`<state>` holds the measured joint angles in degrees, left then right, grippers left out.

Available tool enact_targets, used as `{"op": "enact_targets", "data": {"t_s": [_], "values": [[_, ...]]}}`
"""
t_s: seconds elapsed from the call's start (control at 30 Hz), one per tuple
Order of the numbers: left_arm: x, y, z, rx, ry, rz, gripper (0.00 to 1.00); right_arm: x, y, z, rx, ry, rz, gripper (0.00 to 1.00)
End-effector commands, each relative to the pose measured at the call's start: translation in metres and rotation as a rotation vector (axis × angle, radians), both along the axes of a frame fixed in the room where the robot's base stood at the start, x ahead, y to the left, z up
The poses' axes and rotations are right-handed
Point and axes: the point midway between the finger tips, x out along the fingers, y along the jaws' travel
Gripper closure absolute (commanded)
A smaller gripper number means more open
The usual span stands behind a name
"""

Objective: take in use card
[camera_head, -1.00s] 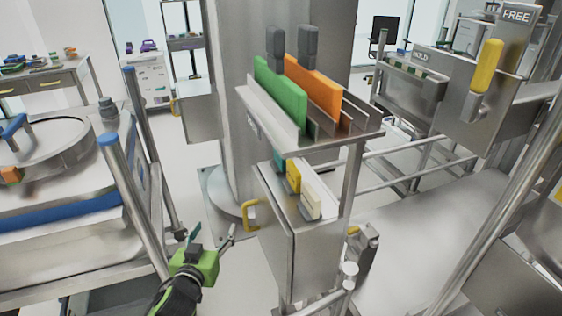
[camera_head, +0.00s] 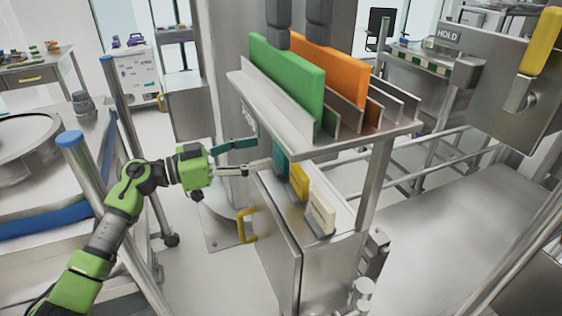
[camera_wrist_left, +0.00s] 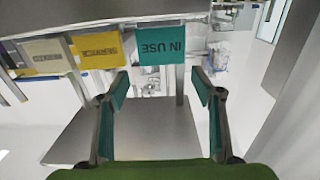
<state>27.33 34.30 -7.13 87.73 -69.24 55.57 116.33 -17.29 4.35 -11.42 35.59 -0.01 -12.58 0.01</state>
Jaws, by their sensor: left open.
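The teal card marked IN USE (camera_head: 280,160) stands in the lower rack, at the left end of the row of cards. In the left wrist view the IN USE card (camera_wrist_left: 162,45) appears with its lettering upside down. My left gripper (camera_head: 262,155) is open and empty, with its fingers pointing at the teal card. In the left wrist view the gripper (camera_wrist_left: 159,76) has one finger on each side of the card's lower edge in the picture; I see no contact.
A yellow card (camera_head: 299,182) and a cream card (camera_head: 321,214) stand in the same rack. Above them a metal shelf (camera_head: 285,130) holds a green panel (camera_head: 287,75) and an orange panel (camera_head: 335,72). A blue-capped post (camera_head: 85,175) stands close to my left arm.

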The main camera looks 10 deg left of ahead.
Motion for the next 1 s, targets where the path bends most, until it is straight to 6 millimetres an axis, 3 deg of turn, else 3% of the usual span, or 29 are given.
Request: {"op": "enact_targets", "data": {"t_s": [0.37, 0.67, 0.8, 1.0], "values": [[0.029, -0.041, -0.005, -0.003, -0.002, -0.001, 0.40, -0.004, -0.007, 0.009, -0.009, 0.006, 0.002, 0.67], [0.032, -0.045, -0.007, 0.000, -0.001, 0.001, 0.40, 0.000, -0.006, 0.009, -0.008, 0.000, 0.002, 0.67], [0.032, -0.044, -0.007, -0.001, -0.002, 0.001, 0.71, 0.001, -0.005, 0.009, -0.005, 0.000, 0.003, 0.67], [0.032, -0.044, -0.007, -0.002, -0.002, 0.001, 0.71, 0.001, -0.001, 0.009, -0.001, 0.000, 0.001, 0.67]]}}
